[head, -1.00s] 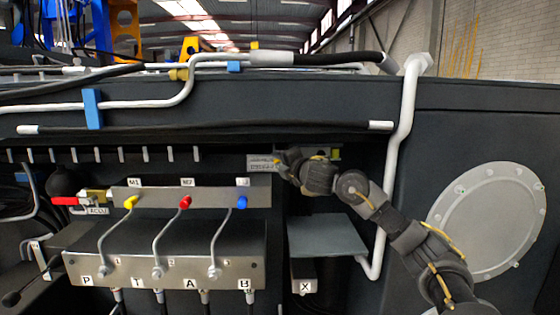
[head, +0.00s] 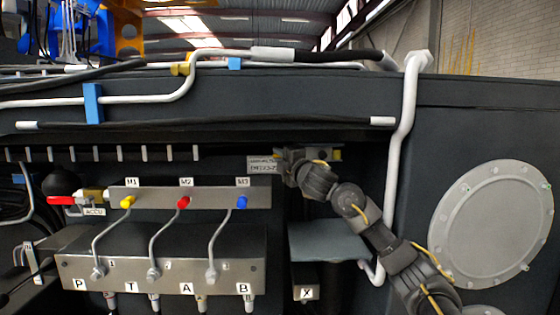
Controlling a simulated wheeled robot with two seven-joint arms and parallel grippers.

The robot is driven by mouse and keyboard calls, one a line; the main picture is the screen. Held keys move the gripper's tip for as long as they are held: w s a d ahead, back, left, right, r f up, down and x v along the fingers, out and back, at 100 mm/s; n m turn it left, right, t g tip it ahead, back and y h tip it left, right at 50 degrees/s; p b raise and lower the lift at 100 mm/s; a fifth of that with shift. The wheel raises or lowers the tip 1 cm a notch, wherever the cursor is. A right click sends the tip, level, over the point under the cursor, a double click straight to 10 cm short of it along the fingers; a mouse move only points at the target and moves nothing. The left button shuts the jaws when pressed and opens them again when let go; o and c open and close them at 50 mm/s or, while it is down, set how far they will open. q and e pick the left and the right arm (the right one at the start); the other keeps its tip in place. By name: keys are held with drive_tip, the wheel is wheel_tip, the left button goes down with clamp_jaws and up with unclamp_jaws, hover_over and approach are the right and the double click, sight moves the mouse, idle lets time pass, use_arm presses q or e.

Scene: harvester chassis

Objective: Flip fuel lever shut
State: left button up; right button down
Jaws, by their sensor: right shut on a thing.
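My right gripper (head: 284,160) is in the recess under the dark upper beam, just right of a small white label plate (head: 261,164). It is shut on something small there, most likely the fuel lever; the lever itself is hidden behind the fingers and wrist. A bit of yellow fitting (head: 337,154) shows right of the wrist, at the same height. My left gripper is out of view.
A manifold block (head: 160,272) with yellow, red and blue capped hoses stands to the left. A red-handled valve (head: 62,200) marked ACCU is farther left. A grey shelf (head: 328,240) lies below my wrist. A white pipe (head: 405,130) runs down close to my forearm.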

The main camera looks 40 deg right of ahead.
drive_tip(key=c, duration=1.5)
unclamp_jaws()
drive_tip(key=shift+s+f, duration=0.1)
drive_tip(key=shift+s, duration=0.15)
drive_tip(key=shift+b+v, duration=1.6)
drive_tip(key=shift+v, duration=3.55)
drive_tip(key=shift+a, duration=0.1)
